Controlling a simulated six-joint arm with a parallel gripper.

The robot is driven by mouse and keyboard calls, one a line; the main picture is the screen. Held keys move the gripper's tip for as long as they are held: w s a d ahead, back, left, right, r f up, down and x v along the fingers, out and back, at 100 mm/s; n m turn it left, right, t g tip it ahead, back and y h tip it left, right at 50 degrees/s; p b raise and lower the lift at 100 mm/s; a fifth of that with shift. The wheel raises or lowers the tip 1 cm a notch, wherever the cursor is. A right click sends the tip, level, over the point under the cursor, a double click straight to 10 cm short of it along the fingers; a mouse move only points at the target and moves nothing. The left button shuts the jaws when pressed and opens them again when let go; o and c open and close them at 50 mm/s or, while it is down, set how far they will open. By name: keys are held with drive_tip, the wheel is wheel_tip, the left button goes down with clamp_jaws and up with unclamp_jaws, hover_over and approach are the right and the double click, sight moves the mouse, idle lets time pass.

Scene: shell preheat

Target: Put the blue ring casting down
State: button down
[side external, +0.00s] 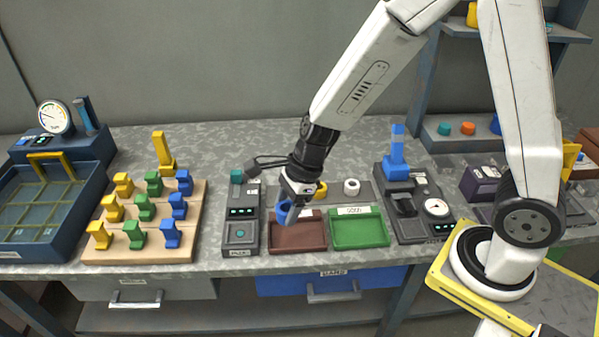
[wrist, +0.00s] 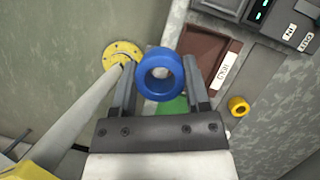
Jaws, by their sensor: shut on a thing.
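The blue ring casting (side external: 284,212) is held in my gripper (side external: 291,203), above the left part of the dark red tray (side external: 298,247). In the wrist view the blue ring (wrist: 160,57) sits between the two fingers of my gripper (wrist: 159,72), its hole facing the camera. A gap between the ring and the tray cannot be measured from these views. The green tray (side external: 358,240) is just right of the red one and shows no casting in it. The red tray (wrist: 203,55) also shows in the wrist view, partly hidden.
A yellow ring (side external: 320,191) and a white ring (side external: 352,187) stand behind the trays. A black device (side external: 241,236) is close on the left, and a dark station with a gauge (side external: 436,207) is on the right. A wooden board (side external: 190,256) holds several coloured blocks.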

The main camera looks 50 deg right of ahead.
approach(236, 235)
drive_tip(key=s+a+r, duration=0.1)
drive_tip(key=s+r, duration=0.2)
drive_tip(key=w+f, duration=0.2)
drive_tip(key=f, duration=0.1)
drive_tip(key=w+a+f, duration=0.1)
drive_tip(key=shift+a+f, duration=0.15)
drive_tip(key=shift+f, duration=0.05)
drive_tip(key=shift+w+f, duration=0.3)
drive_tip(key=shift+f, duration=0.1)
drive_tip(key=shift+w+a+f, duration=0.1)
drive_tip(key=shift+w+f, duration=0.2)
drive_tip(key=shift+f, duration=1.55)
drive_tip(key=shift+f, duration=0.15)
drive_tip(key=shift+c, duration=0.3)
unclamp_jaws()
